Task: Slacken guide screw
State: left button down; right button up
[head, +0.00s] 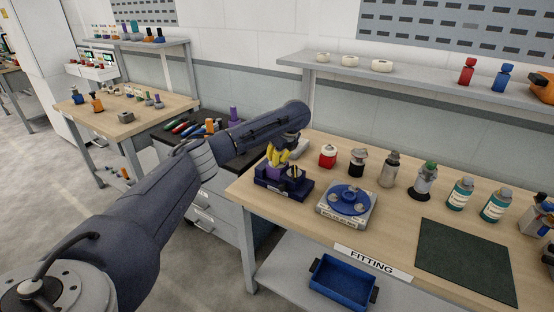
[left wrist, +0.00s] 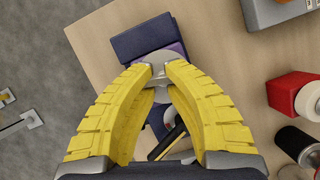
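The dark blue fixture (head: 284,188) with a purple block (head: 275,172) stands at the left end of the fitting bench. My left gripper (head: 277,161) reaches down onto it from above, its yellow fingers at the block. In the left wrist view, the fingertips (left wrist: 161,75) close in on a round silver screw head (left wrist: 158,57) over the purple part, with silver metal between them. They appear to touch it, and they partly hide it. The fixture also shows in the left wrist view (left wrist: 142,38). My right gripper is not in view.
Beside the fixture stand a grey device with a blue round top (head: 349,199) and a red container (head: 327,156). Several bottles line the bench's back. A dark green mat (head: 465,262) lies clear at the right. A blue tray (head: 343,283) sits on the lower shelf.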

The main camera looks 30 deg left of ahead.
pick_arm(q)
jog(key=shift+n, duration=0.3)
jog(key=shift+n+g, duration=0.4)
jog(key=shift+n, duration=0.5)
jog(key=c, duration=2.1)
grip_release()
jog(key=o, duration=1.4)
jog(key=v, duration=1.2)
jog(key=shift+w, duration=0.1)
